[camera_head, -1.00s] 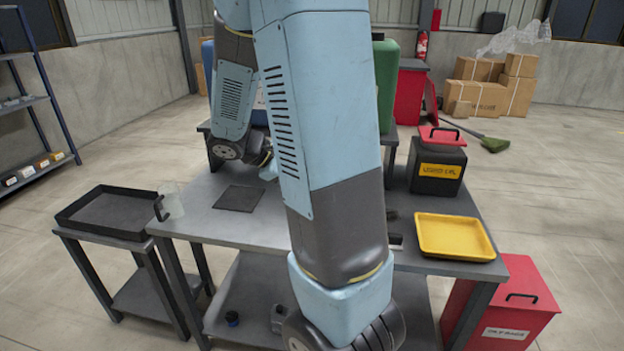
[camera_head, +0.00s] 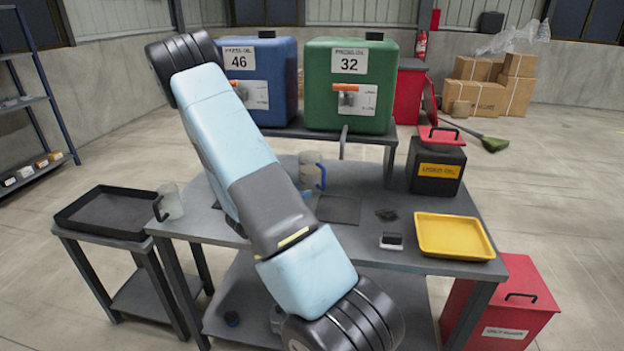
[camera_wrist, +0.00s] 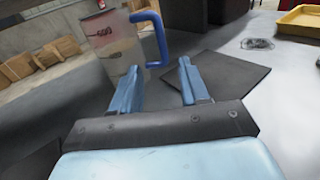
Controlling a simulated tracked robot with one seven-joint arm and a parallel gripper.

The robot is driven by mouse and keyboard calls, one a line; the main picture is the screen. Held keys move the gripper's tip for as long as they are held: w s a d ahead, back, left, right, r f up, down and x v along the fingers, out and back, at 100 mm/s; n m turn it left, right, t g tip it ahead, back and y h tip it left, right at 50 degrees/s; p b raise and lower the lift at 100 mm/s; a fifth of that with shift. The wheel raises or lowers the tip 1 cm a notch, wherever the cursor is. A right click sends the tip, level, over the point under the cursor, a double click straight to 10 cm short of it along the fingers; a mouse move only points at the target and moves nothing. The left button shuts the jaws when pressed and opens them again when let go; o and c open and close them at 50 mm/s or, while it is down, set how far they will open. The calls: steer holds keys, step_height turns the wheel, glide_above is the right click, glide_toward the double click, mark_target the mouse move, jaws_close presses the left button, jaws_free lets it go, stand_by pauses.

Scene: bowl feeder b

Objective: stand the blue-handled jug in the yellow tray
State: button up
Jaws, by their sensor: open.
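The blue-handled jug (camera_head: 309,163) is a clear, upright vessel on the far middle part of the grey table, its blue handle facing right. In the wrist view the jug (camera_wrist: 112,48) stands just beyond my fingers, with its handle beyond the gap between them. My gripper (camera_wrist: 159,78) is open and empty; I cannot tell whether a finger touches the jug.
A black-handled jug (camera_head: 171,203) stands at the table's left edge, beside a black tray (camera_head: 108,212) on a side stand. A dark mat (camera_head: 339,209), a small dark-topped block (camera_head: 391,241) and a black canister (camera_head: 437,165) are on the table. Blue and green oil tanks (camera_head: 350,85) stand behind.

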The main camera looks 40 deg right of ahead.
mark_target(323, 180)
steer(key=shift+w+d+f, duration=0.1)
steer(key=shift+w+f, duration=0.05)
steer(key=shift+f, duration=0.1)
steer(key=shift+d+n, duration=0.3)
steer(key=d, duration=0.5)
steer(key=w+d, duration=0.1)
steer(key=d, duration=0.1)
steer(key=shift+d, duration=0.15)
steer(key=shift+d+r, duration=0.2)
steer(key=shift+d, duration=1.25)
steer(key=shift+d+r, duration=0.15)
steer(key=shift+d, duration=1.3)
steer(key=shift+c, duration=0.3)
jaws_close()
